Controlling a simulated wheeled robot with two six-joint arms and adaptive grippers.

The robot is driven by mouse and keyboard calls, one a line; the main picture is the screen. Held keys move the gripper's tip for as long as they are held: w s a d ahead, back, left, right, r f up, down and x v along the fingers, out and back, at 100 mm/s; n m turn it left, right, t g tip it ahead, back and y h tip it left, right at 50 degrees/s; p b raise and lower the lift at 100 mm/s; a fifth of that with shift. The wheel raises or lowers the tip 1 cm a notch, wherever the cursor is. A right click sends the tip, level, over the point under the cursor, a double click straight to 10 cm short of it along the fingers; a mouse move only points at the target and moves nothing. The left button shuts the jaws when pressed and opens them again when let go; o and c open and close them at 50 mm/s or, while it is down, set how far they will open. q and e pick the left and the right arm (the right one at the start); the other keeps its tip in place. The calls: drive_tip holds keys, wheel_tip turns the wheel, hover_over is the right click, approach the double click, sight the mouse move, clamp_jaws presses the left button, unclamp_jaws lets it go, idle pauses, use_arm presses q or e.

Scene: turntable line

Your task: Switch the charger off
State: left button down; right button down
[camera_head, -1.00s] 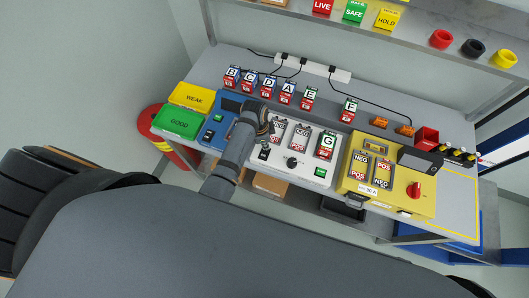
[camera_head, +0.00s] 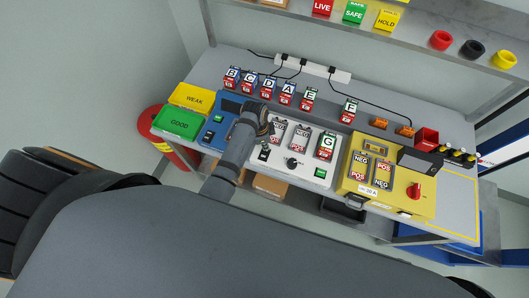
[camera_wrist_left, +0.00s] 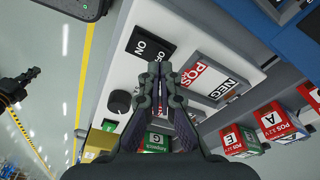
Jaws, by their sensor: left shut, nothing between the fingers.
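The charger (camera_head: 309,157) is a white box in the middle of the bench, with slots for batteries, a knob (camera_head: 292,162) and a small lit green display (camera_head: 320,172). Its black power switch (camera_head: 264,154) is at the panel's left front; in the left wrist view the switch (camera_wrist_left: 148,42) shows ON and OFF marks. My left gripper (camera_head: 264,128) is over the charger's left end. In the left wrist view my left gripper (camera_wrist_left: 161,68) is shut and empty, its tips beside the switch in the picture. I cannot tell whether they touch it. My right gripper is not identifiable.
A blue unit (camera_head: 216,126) stands left of the charger, a yellow tester (camera_head: 400,196) right. Several batteries stand behind, and battery G (camera_head: 327,144) sits on the charger. Green (camera_head: 178,124) and yellow (camera_head: 193,96) trays are at the left. A shelf overhangs the back.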

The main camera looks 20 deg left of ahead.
use_arm(q)
drive_tip(key=shift+f+b, duration=0.5)
drive_tip(key=shift+f, duration=0.45)
idle(0.6)
wheel_tip(320, 180, up, 2)
drive_tip(key=shift+r+p, duration=0.2)
drive_tip(key=shift+p, duration=1.05)
drive_tip(key=shift+r, duration=2.3)
drive_tip(key=shift+a, duration=0.1)
